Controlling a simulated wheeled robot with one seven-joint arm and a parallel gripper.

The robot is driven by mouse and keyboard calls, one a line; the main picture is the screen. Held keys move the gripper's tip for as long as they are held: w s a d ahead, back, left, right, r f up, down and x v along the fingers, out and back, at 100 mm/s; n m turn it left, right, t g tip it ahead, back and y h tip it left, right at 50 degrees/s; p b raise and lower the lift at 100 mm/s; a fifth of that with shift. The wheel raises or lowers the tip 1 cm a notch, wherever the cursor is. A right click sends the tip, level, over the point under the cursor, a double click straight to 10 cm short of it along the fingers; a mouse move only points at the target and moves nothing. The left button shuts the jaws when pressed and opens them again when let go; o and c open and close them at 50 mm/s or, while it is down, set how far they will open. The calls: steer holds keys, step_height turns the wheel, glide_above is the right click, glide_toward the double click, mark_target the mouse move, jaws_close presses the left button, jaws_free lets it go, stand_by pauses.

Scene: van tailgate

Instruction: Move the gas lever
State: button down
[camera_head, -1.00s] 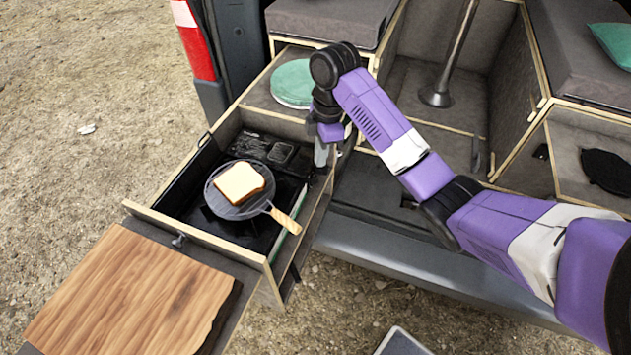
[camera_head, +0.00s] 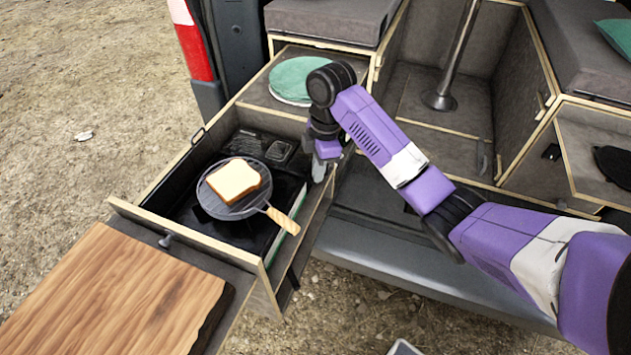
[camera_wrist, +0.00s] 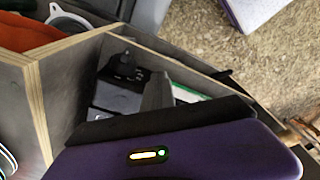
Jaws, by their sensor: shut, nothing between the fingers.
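My gripper (camera_head: 319,172) points down at the inner right side of the pulled-out kitchen drawer (camera_head: 215,243), shut and empty. In the wrist view its grey finger (camera_wrist: 158,92) reaches into a narrow wooden-walled compartment. A black fitting with a knob-like top (camera_wrist: 124,66) sits in that compartment, a little left of the finger; it may be the gas lever, but I cannot tell for sure. In the head view my arm and the drawer wall hide this spot. I cannot tell whether the finger touches the fitting.
A pan (camera_head: 215,206) with a bread slice (camera_head: 233,180) sits on the stove in the drawer, its handle pointing towards the right wall. A wooden board (camera_head: 110,295) lies in front. A green round cushion (camera_head: 290,78) is behind. The van's bumper edge (camera_head: 420,270) runs below my arm.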

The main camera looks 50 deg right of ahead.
steer(key=shift+f+b, duration=0.45)
steer(key=shift+f, duration=0.6)
steer(key=shift+r, duration=0.15)
steer(key=shift+s+d+r+p, duration=0.25)
steer(key=shift+s+d+p, duration=0.15)
steer(key=shift+d, duration=0.25)
steer(key=shift+s+d+r+p, duration=0.2)
steer(key=shift+s+d+p, duration=0.15)
steer(key=shift+d, duration=0.25)
step_height(320, 180, up, 8)
steer(key=p, duration=0.2)
steer(key=shift+s+d+p, duration=0.25)
steer(key=shift+d+p, duration=0.05)
steer(key=shift+d, duration=0.05)
